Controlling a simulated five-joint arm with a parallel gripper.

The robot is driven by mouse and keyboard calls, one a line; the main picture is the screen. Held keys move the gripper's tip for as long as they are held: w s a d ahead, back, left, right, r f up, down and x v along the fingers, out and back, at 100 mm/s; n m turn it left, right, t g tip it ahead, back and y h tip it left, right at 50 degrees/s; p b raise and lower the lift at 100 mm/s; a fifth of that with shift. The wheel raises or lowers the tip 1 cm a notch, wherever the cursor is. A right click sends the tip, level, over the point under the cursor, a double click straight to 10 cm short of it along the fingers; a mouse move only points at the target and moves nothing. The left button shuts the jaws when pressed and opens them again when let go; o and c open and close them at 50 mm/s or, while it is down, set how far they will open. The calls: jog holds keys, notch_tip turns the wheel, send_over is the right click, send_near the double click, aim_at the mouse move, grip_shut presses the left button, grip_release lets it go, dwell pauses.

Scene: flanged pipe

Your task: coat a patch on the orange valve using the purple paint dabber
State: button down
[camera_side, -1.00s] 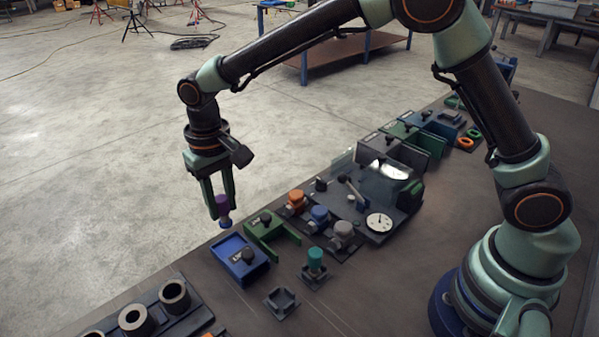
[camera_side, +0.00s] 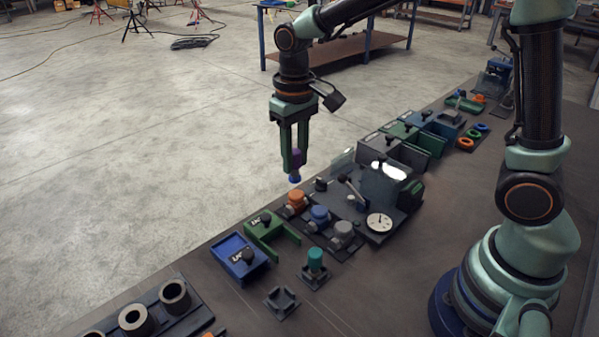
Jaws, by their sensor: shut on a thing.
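My gripper (camera_side: 295,160) is shut on the purple paint dabber (camera_side: 296,158) and holds it upright, with its blue tip pointing down. The orange valve (camera_side: 296,199) stands on a dark plate at the far edge of the bench. The dabber is in the air just above the orange valve in the picture, with a small gap between its tip and the valve top. I cannot tell from this one view whether it is straight over the valve. No coated patch can be made out on the valve.
A blue valve (camera_side: 319,215) and a grey valve (camera_side: 342,233) stand beside the orange one. A panel with a lever and a dial (camera_side: 379,222) is to the right. A green bracket (camera_side: 268,230), a blue box (camera_side: 240,256) and a teal-topped piece (camera_side: 315,262) are nearer.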

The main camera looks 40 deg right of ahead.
jog(key=s+d+r, duration=0.1)
jog(key=s+d, duration=0.5)
jog(key=d, duration=0.1)
jog(key=w+a+f, duration=0.1)
jog(key=w+a, duration=0.2)
jog(key=w, duration=0.9)
jog(key=shift+s+f, duration=0.1)
jog(key=shift+f, duration=3.7)
jog(key=shift+s+f, duration=0.2)
jog(key=shift+f, duration=0.1)
notch_tip(320, 180, up, 8)
jog(key=shift+w, duration=0.25)
